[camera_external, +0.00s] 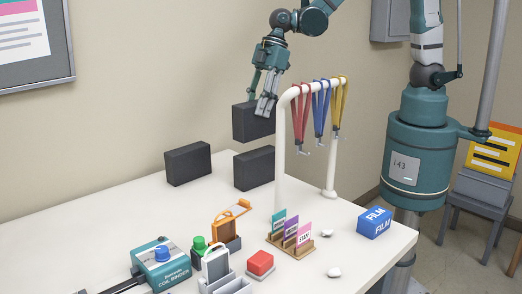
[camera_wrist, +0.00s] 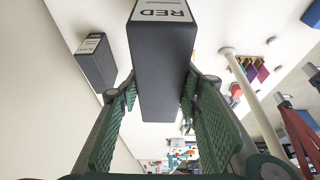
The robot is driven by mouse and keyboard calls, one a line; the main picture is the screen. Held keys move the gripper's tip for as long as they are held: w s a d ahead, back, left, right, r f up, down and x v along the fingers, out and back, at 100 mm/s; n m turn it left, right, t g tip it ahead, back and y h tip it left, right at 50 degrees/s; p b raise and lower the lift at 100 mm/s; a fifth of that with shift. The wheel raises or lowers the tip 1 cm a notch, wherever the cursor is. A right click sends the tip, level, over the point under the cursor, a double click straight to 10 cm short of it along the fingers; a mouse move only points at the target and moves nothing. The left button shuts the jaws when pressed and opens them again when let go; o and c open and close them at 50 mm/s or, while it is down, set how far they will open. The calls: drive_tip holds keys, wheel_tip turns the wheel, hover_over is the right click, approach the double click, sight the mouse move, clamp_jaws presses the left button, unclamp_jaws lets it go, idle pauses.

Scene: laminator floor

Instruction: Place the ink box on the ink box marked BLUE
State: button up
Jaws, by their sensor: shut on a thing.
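My gripper (camera_external: 261,98) is shut on a dark ink box (camera_external: 252,123) and holds it in the air above the table. In the wrist view the held ink box (camera_wrist: 162,62) sits between the green finger pads and its white label reads RED. Two similar dark ink boxes stand upright on the table: a left one (camera_external: 188,164) and a right one (camera_external: 254,169). The held box is above the right one in the external view, with a gap. The wrist view shows one standing box (camera_wrist: 96,62), its label too small to read. No BLUE marking is readable.
A white rack (camera_external: 281,150) with red, blue and yellow lanyards stands close to the right of the held box. A blue FILM box (camera_external: 374,222), card holder (camera_external: 290,241), red block (camera_external: 260,263) and coil binder (camera_external: 161,264) occupy the front. The table's left is clear.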

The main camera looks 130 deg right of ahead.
sight(257, 121)
drive_tip(key=shift+f, duration=0.8)
drive_tip(key=shift+f, duration=0.1)
drive_tip(key=shift+f, duration=1.95)
drive_tip(key=shift+f, duration=0.15)
drive_tip(key=o, duration=1.5)
drive_tip(key=shift+o, duration=0.2)
drive_tip(key=shift+r, duration=0.25)
drive_tip(key=shift+v, duration=5.95)
